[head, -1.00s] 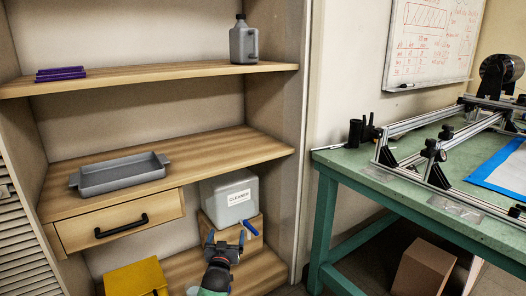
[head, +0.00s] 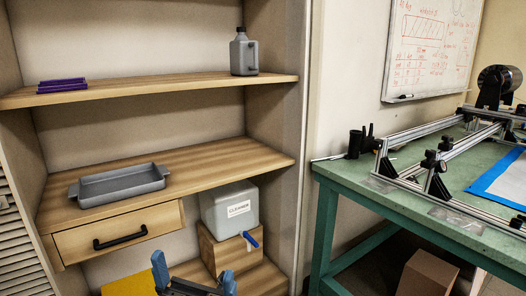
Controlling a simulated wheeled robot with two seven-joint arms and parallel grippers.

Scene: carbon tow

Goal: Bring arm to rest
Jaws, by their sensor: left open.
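My left gripper (head: 194,276) is at the bottom edge of the head view, in front of the lowest part of the shelf unit. Its two blue-tipped fingers are spread wide apart, with nothing between them. The rest of the left arm is cut off by the bottom of the picture. My right gripper does not show.
A whitish cleaner container (head: 229,208) with a blue tap (head: 251,240) stands on a wooden block (head: 228,252). A yellow bin (head: 128,284) is behind the gripper. A grey tray (head: 122,184) sits above a drawer (head: 120,232). A green bench (head: 400,200) stands at right.

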